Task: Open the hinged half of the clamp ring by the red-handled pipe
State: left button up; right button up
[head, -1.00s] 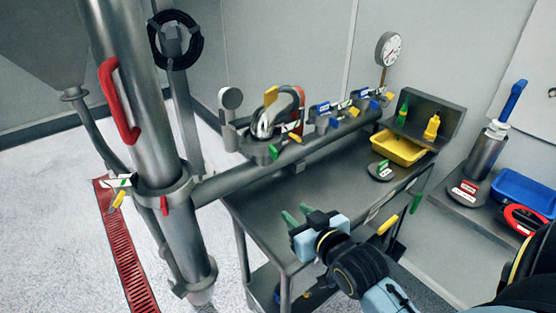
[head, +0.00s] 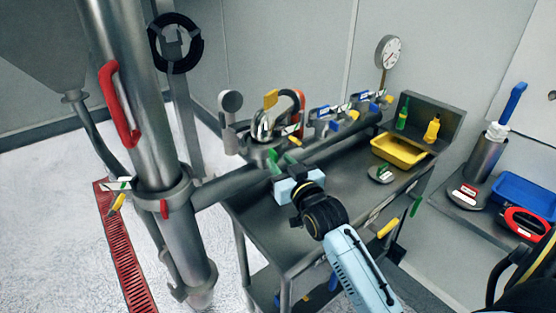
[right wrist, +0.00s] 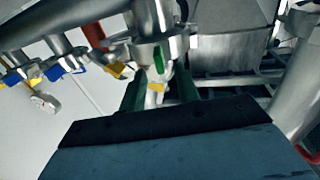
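The thick upright pipe (head: 140,90) with a red handle (head: 118,105) stands at left in the head view. A grey clamp ring (head: 165,193) goes around it, with a red tab, a white-and-green tag and a yellow tab at its sides. Whether its hinged half is open I cannot tell. My right gripper (head: 282,163) is at the horizontal pipe, to the right of this ring and apart from it. In the right wrist view its dark green fingers (right wrist: 156,95) are spread, with a green tab and a white-and-yellow piece seen beyond. My left gripper is out of view.
A steel table (head: 345,195) carries a yellow tray (head: 398,150) and a round weight-like piece. The horizontal pipe (head: 235,185) has several coloured valves and a round fitting (head: 262,145). A gauge (head: 388,50) stands behind. A blue bin (head: 525,190) is at right.

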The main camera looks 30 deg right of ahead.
jog(key=shift+w+d, duration=0.1)
jog(key=shift+w, duration=1)
grip_shut()
